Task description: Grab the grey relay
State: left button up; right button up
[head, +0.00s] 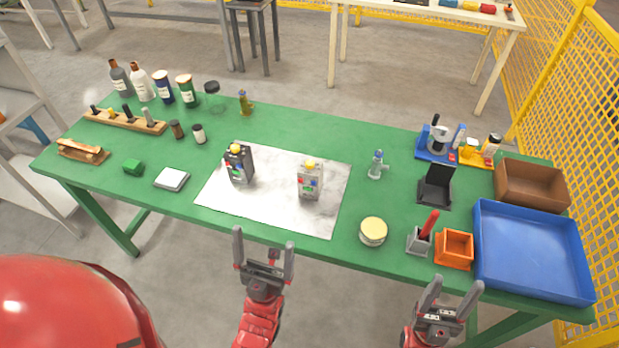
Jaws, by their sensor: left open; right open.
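The grey relay (310,180) stands upright on the right part of a light metal sheet on the green table. It has a yellow top and small coloured marks on its front. A similar dark relay (239,163) stands to its left on the same sheet (275,205). My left gripper (264,250) is open and empty, in front of the table's near edge and to the lower left of the grey relay. My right gripper (452,292) is open and empty, further right, below the orange bin.
A round tin (373,231), a grey holder with a red handle (420,240), an orange bin (454,249) and a blue tray (530,250) stand at the right front. A small silver fitting (377,165) stands right of the sheet. Bottles (163,87) line the back left.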

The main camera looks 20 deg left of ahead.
aim_at(304, 191)
jog(key=u, duration=0.85)
jog(key=l+u, duration=0.4)
jog(key=l, duration=0.25)
jog(key=k+l+u, duration=0.1)
jog(key=l+u, duration=0.3)
jog(key=l, duration=0.25)
